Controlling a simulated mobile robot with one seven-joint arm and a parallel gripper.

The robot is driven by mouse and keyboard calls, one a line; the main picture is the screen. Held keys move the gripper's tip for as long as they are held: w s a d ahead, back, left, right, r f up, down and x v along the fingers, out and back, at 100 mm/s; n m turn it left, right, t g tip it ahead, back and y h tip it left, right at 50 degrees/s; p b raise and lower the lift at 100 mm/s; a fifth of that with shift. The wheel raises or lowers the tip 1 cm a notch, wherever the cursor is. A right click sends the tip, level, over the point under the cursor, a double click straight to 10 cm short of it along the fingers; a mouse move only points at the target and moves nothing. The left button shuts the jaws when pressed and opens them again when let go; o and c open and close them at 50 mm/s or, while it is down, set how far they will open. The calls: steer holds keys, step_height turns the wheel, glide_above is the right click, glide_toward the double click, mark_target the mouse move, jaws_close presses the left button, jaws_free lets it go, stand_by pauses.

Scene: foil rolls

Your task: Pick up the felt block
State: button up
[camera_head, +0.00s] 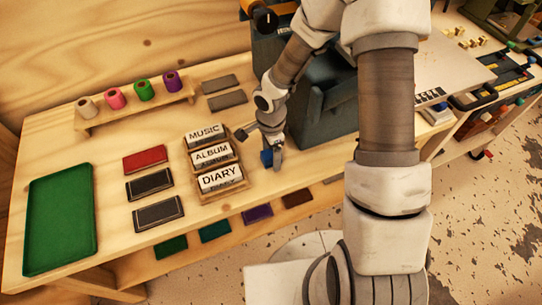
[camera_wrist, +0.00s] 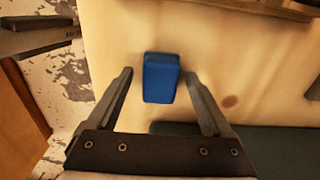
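A small blue block (camera_wrist: 161,80), which looks like the felt block, lies on the light wooden bench top in the wrist view. My gripper (camera_wrist: 159,73) is open and empty, with one finger to the left and one to the right of the block and a gap on each side. Neither finger visibly touches it. In the head view, my gripper (camera_head: 275,158) points down at the bench, and the blue block (camera_head: 265,157) shows at its left side, partly hidden. I cannot tell exactly how high the fingertips are above the bench.
A wooden rack (camera_head: 221,188) holding MUSIC, ALBUM and DIARY pieces stands left of my gripper. A dark blue-grey machine (camera_head: 325,108) stands close behind and right. A green tray (camera_head: 60,225) and a rack of coloured rolls (camera_head: 140,105) are farther left. The bench's front edge is near.

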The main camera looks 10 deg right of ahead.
mark_target(271, 153)
jaws_close()
step_height(271, 153, up, 10)
steer(key=shift+r+p, duration=0.1)
steer(key=shift+p, duration=0.85)
steer(key=shift+c, duration=2.1)
jaws_free()
steer(key=c, duration=0.7)
steer(key=shift+o, duration=0.2)
